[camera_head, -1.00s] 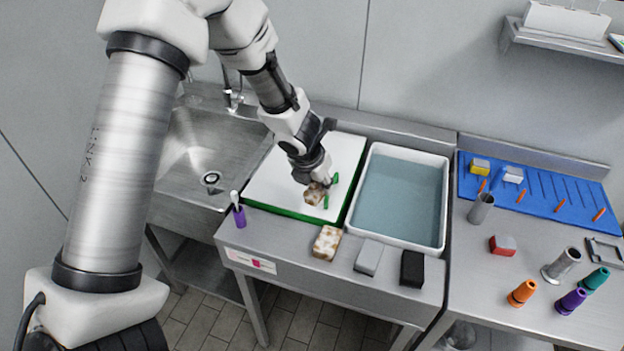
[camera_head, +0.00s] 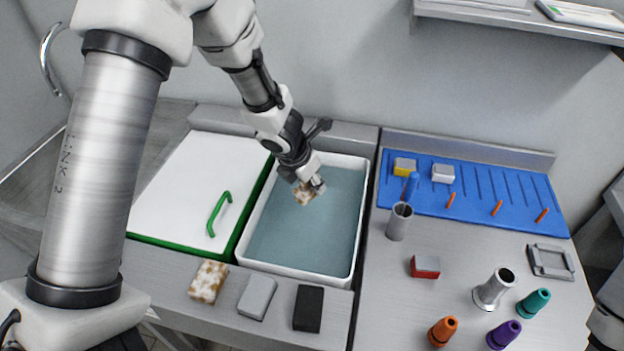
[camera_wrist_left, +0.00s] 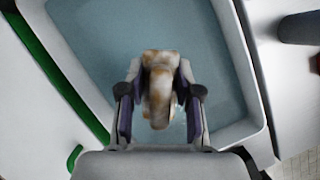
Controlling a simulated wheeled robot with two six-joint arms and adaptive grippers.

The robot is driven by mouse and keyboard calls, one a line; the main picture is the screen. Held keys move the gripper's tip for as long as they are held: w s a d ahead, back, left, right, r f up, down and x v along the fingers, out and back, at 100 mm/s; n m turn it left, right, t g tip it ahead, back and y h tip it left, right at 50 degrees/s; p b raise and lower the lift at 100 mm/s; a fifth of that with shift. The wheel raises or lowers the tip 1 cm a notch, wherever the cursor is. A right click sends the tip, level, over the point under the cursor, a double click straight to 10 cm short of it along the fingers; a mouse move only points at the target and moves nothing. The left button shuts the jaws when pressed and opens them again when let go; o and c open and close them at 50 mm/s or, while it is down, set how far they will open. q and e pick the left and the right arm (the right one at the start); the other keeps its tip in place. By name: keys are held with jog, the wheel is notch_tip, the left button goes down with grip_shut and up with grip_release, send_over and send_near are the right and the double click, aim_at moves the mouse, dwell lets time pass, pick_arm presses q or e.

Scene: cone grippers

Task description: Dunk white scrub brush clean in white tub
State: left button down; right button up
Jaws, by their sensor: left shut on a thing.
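My left gripper (camera_head: 309,184) is shut on the white scrub brush (camera_head: 303,198), which has brown stains. The tub's rim also shows there (camera_wrist_left: 256,95). My right gripper is not in view.
A white board (camera_head: 185,190) with green edge and handle (camera_head: 219,214) lies left of the tub. A brown-stained block (camera_head: 208,281), a grey block (camera_head: 257,297) and a black block (camera_head: 308,308) line the front. A metal cylinder (camera_head: 399,221) stands close right.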

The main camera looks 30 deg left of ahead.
pick_arm(q)
jog(key=f+b, duration=0.3)
jog(key=f, duration=0.1)
jog(key=f+b, duration=0.8)
jog(key=shift+w, duration=0.3)
dwell(2.1)
notch_tip(320, 180, up, 13)
jog(key=p, duration=1.3)
jog(key=shift+s+r, duration=0.1)
jog(key=shift+r, duration=0.1)
jog(key=shift+r+p, duration=0.1)
jog(key=shift+p, duration=0.25)
notch_tip(320, 180, up, 4)
jog(key=p, duration=0.4)
jog(key=shift+f, duration=0.2)
dwell(0.5)
